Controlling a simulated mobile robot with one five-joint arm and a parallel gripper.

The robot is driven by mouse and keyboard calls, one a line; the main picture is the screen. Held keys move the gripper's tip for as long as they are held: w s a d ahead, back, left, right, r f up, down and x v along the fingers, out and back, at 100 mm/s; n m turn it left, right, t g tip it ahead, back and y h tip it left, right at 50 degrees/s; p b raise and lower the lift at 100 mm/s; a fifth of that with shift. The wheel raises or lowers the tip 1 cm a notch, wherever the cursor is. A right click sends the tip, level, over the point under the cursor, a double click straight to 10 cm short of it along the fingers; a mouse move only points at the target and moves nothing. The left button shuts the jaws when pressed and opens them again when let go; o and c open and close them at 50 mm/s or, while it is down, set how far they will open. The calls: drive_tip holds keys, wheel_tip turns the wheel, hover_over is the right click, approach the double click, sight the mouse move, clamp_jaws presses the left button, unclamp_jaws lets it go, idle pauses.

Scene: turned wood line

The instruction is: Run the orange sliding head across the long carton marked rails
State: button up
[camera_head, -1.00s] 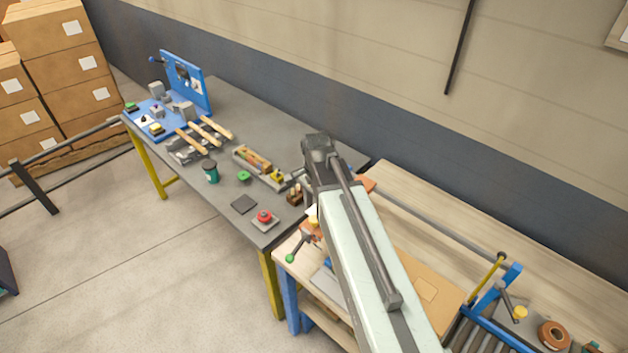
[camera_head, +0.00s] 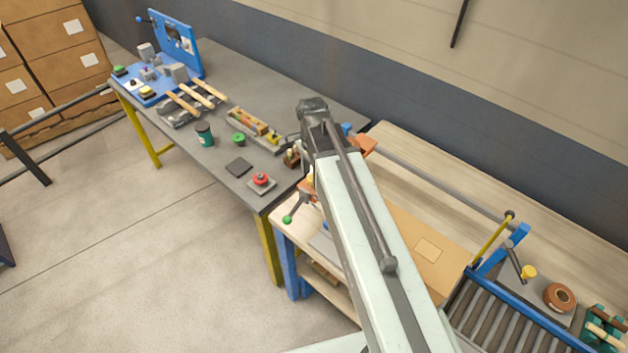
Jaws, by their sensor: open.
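The orange sliding head (camera_head: 364,146) shows in part beside my arm, at the far left end of a grey guide rod (camera_head: 440,185). More orange shows on the left side of my arm, near a lever with a green knob (camera_head: 287,219). The long brown carton (camera_head: 425,250) lies flat on the light wooden bench, with a paler label on top. My arm covers its left part and much of the head. My gripper cannot be made out; it is hidden behind or beyond my arm.
A yellow-and-blue upright (camera_head: 492,242) stands at the rod's near end, beside a roller conveyor (camera_head: 500,320) and a brown tape roll (camera_head: 560,297).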

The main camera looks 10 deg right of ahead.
drive_tip(key=shift+r, duration=0.1)
clamp_jaws()
idle(1.3)
